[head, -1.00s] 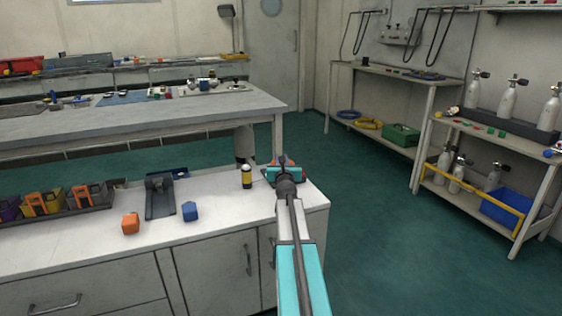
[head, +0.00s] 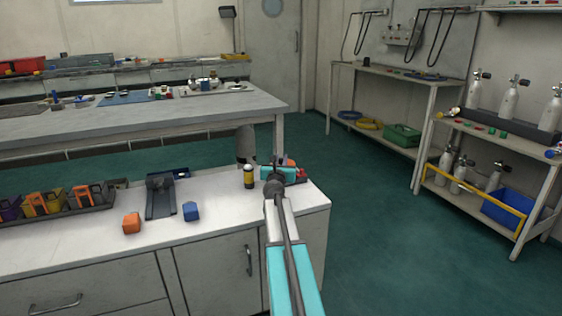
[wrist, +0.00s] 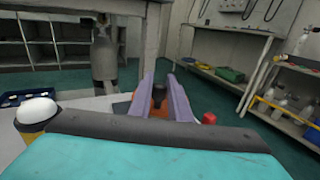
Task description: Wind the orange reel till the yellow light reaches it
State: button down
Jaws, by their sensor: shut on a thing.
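My gripper (wrist: 167,98) is at the right end of the near white bench. In the wrist view its two fingers are closed around a dark knob (wrist: 159,92) on an orange body, which I take to be the orange reel (wrist: 158,108). In the head view my arm hides most of the reel, and the gripper (head: 277,172) covers it. A yellow and black cylinder (head: 248,177), probably the yellow light, stands upright just left of the gripper. It shows its pale domed top in the wrist view (wrist: 37,110). I see no line joining it to the reel.
A dark bin tray (head: 70,203) lies farther left. A small red piece (wrist: 209,118) sits right of the fingers. The floor at right is clear.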

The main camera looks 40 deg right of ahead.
jog(key=shift+w+a+m+g+h, duration=0.1)
jog(key=shift+w+m+g+h, duration=0.2)
jog(key=shift+g, duration=0.1)
jog(key=shift+w+a+r+m+g+h+p, duration=0.1)
jog(key=shift+w+m+g+h+p, duration=0.15)
jog(key=shift+m+g+h, duration=0.35)
jog(key=shift+w+m+g+h+p, duration=0.25)
jog(key=shift+m+g, duration=0.35)
jog(key=shift+g, duration=0.3)
jog(key=shift+m+g+h, duration=0.35)
jog(key=shift+m+g, duration=0.15)
jog(key=shift+g, duration=0.2)
jog(key=shift+a+g, duration=0.1)
jog(key=shift+g, duration=0.2)
jog(key=c, duration=1.7)
grip_release()
jog(key=shift+o, duration=0.2)
jog(key=shift+s, duration=0.1)
jog(key=shift+p, duration=0.3)
